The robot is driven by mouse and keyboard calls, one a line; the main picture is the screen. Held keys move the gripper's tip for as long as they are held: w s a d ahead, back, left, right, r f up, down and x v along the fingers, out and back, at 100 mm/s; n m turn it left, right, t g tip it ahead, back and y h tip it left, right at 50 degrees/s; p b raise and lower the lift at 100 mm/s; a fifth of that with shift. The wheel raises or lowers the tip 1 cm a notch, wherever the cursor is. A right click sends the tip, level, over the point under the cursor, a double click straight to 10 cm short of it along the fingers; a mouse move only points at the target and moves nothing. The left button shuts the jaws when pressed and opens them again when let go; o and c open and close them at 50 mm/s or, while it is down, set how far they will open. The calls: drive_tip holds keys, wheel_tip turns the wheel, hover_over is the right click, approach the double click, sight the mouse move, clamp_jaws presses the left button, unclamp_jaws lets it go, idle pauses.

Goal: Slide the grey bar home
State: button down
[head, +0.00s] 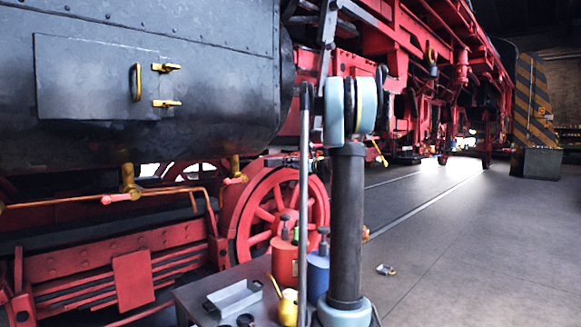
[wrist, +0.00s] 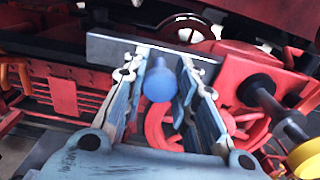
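In the wrist view a flat grey bar (wrist: 112,48) lies across the red engine frame, beyond my fingertips. A round blue knob (wrist: 159,84) stands out towards the camera in front of the bar; it looks joined to the bar, but the joint is not clear. My gripper (wrist: 162,72) is open, with one finger on each side of the knob. The fingers look close to the knob, and I cannot tell whether either touches it. The bar's right part is partly behind a finger. I cannot make out the bar or my gripper in the head view.
A red block with a black knob (wrist: 262,88) is right of the bar. In the head view a grey bench (head: 190,292) holds a tray (head: 234,298), red and blue cans (head: 284,262) and a yellow oil can (head: 288,308). The floor (head: 470,240) at right is mostly clear.

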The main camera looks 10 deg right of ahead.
drive_tip(key=shift+w+d, duration=0.5)
drive_tip(key=shift+d, duration=0.2)
drive_tip(key=shift+w+d, duration=0.5)
drive_tip(key=shift+d, duration=0.2)
drive_tip(key=c, duration=1.3)
unclamp_jaws()
drive_tip(key=shift+w+d, duration=0.1)
drive_tip(key=v, duration=1.2)
